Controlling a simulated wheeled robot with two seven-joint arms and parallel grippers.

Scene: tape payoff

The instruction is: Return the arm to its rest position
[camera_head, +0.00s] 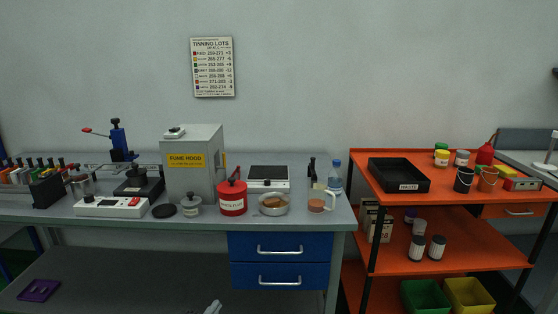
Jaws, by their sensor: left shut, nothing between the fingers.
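My left gripper (212,307) shows only as a small pale tip at the bottom edge, in front of the workbench and below its top. It is shut and empty, apart from everything on the bench. The rest of the left arm is below the picture. My right gripper is not in view.
The grey workbench (290,220) carries a fume hood (193,165), red pot (232,197), metal bowl (273,205) and white power strip (110,207). Blue drawers (280,259) sit below. An orange cart (450,210) stands right. A purple tray (39,290) lies low left.

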